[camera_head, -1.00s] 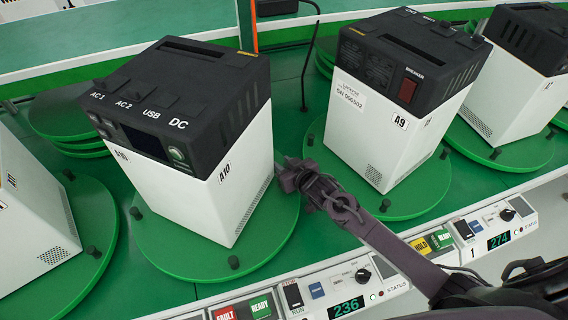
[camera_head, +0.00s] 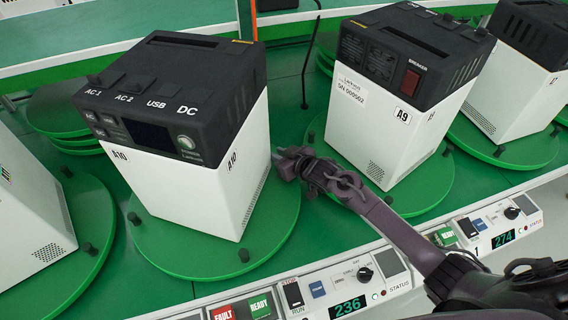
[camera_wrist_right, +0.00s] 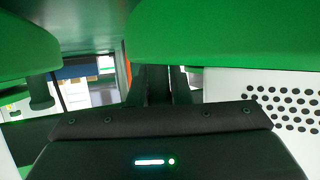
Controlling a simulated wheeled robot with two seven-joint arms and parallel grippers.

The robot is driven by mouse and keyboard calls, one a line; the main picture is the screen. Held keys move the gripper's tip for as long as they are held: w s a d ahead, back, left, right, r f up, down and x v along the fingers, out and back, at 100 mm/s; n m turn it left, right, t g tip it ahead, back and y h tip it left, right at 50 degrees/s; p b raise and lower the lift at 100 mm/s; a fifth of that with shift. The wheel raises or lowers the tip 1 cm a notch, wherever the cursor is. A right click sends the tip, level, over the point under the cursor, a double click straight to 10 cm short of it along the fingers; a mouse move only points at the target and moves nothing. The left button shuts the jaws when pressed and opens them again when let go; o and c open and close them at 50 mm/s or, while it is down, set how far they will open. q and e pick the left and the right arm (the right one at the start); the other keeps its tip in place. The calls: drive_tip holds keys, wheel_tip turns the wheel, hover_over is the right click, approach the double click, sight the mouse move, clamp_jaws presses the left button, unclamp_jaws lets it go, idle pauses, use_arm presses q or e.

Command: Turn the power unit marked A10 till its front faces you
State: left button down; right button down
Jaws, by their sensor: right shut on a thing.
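The power unit marked A10 (camera_head: 190,150) is a white box with a black top. It stands on a round green turntable (camera_head: 190,255) with black pegs at its rim. Its front, with display and port labels, is turned toward the lower left; a side marked A10 shows on the right. My right gripper (camera_head: 284,164) is low at the turntable's right rim, beside the unit. It is shut on what looks like a rim peg, which the fingers hide. In the right wrist view the fingers (camera_wrist_right: 165,85) show beside a green disc (camera_wrist_right: 230,35). My left gripper is out of view.
The unit marked A9 (camera_head: 385,130) stands on its own turntable (camera_head: 425,195) close right of my gripper. Another unit (camera_head: 30,220) is at the left edge. Control panels with a 236 display (camera_head: 347,306) line the front edge.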

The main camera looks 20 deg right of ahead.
drive_tip(key=shift+w+a+f+n+y+b, duration=0.1)
drive_tip(key=shift+w+a+n+y+b, duration=0.1)
drive_tip(key=shift+w, duration=0.3)
drive_tip(key=shift+w+a+n+y+b, duration=0.15)
drive_tip(key=shift+w+n+y+b, duration=0.05)
drive_tip(key=shift+w, duration=0.3)
drive_tip(key=shift+s, duration=0.1)
drive_tip(key=c, duration=1.6)
unclamp_jaws()
drive_tip(key=shift+v, duration=4)
